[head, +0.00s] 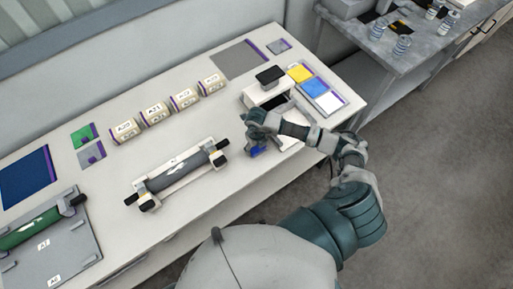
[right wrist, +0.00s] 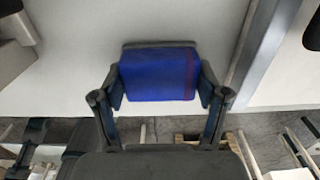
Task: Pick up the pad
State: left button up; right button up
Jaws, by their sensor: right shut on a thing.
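The blue pad (right wrist: 158,75) is between the two fingers of my right gripper (right wrist: 160,82) in the right wrist view. It is a small block with a dark reddish stripe near its right end. The fingers touch it on both sides. In the head view my right gripper (head: 257,146) is over the table, right of the grey roller, and a blue bit of the pad (head: 259,151) shows below it. The rest of the pad is hidden by the gripper there. I cannot tell how far it is above the tabletop. My left gripper is not in view.
A roller in a white cradle (head: 172,176) lies left of the gripper. A white device with a black top (head: 270,76) stands just behind it. Several labelled rolls (head: 155,113) line the back. Yellow, blue and white cards (head: 313,87) lie right. The white table's (head: 225,205) front is clear.

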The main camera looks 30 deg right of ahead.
jog(key=shift+r, duration=0.1)
jog(key=shift+d+r, duration=0.1)
jog(key=shift+r, duration=0.4)
notch_tip(320, 180, up, 2)
jog(key=shift+d+r+b, duration=0.1)
jog(key=shift+b, duration=0.25)
jog(key=s+a+b, duration=0.1)
jog(key=s+a, duration=0.1)
jog(key=s, duration=0.5)
jog(key=s+a+r+b, duration=0.1)
jog(key=s+a, duration=0.2)
jog(key=s, duration=0.5)
jog(key=shift+s+r, duration=0.15)
jog(key=shift+r, duration=0.15)
